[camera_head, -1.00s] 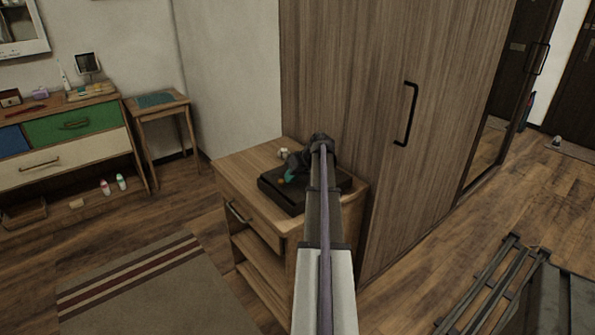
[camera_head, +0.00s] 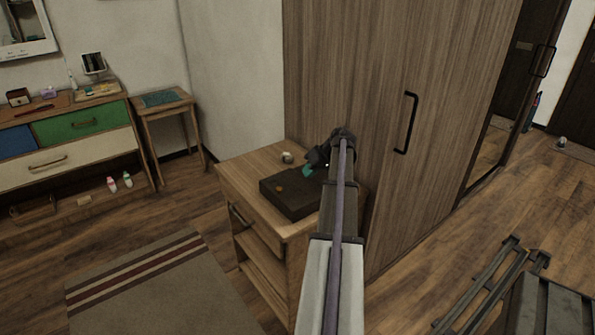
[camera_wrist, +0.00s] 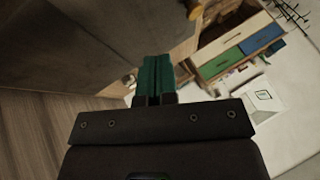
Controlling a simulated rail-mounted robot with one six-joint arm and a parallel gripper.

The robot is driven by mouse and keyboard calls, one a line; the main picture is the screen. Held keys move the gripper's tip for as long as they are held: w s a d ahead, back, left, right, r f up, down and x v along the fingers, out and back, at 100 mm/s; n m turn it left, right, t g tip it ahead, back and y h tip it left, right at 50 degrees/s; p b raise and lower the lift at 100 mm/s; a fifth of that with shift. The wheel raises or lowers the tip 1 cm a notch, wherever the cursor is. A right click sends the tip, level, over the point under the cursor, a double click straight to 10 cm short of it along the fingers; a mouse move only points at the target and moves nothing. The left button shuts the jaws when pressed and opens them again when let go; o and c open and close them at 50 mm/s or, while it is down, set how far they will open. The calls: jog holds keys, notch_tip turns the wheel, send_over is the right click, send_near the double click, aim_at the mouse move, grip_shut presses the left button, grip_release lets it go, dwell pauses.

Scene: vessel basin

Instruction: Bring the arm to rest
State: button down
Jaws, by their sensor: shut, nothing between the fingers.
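My gripper (camera_head: 310,171) is at the end of my arm, above the wooden nightstand beside the wardrobe. In the wrist view its two green fingers (camera_wrist: 155,80) lie side by side, shut with nothing between them. In the head view the gripper is small and partly hidden by my wrist, with a green fingertip pointing left over a dark box. I cannot tell its exact height above the box.
The nightstand (camera_head: 250,180) carries the dark box (camera_head: 290,198) and a small round object (camera_head: 287,157). A tall wooden wardrobe (camera_head: 375,90) stands close on the right. A dresser (camera_head: 70,140) and small side table (camera_head: 165,115) stand left. A striped rug (camera_head: 150,290) lies in front.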

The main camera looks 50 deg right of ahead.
jog(key=p+v, duration=0.1)
jog(key=v, duration=0.2)
jog(key=shift+s+d, duration=0.1)
jog(key=shift+d, duration=0.05)
jog(key=a+n+g+h+p, duration=0.2)
jog(key=a+g, duration=0.5)
jog(key=a, duration=5.2)
jog(key=n+p, duration=0.1)
jog(key=n, duration=0.1)
jog(key=shift+s+n+h, duration=0.25)
jog(key=shift+n+h, duration=0.05)
jog(key=shift+n, duration=0.1)
jog(key=shift+f, duration=0.15)
